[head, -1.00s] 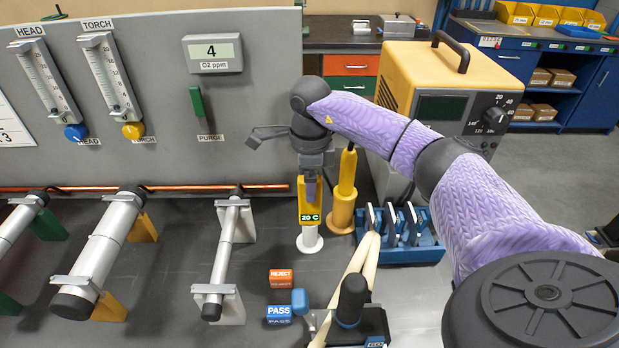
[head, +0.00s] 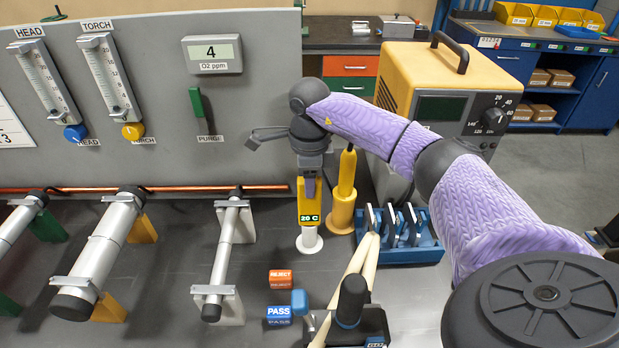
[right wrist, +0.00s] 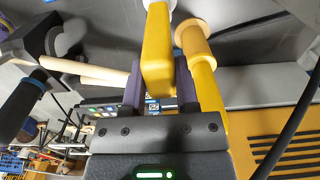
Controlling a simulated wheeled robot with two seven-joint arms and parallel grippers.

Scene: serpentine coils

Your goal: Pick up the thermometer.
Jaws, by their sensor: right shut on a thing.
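The thermometer (head: 309,212) is a yellow upright body with a green "20 C" display, right of the tube stands in the head view. Below it is a round white base (head: 310,241); I cannot tell whether the two touch. My right gripper (head: 310,184) points down and is shut on the thermometer's upper part. In the right wrist view the thermometer's yellow body (right wrist: 157,60) sits between the purple fingers of the gripper (right wrist: 158,88). My left gripper is not in view.
A yellow post (head: 344,195) stands close to the thermometer's right. A blue rack (head: 425,250) is right of it. REJECT (head: 281,277) and PASS (head: 279,314) blocks lie in front. A yellow machine (head: 420,65) stands behind my arm. A tube on stands (head: 226,245) is left.

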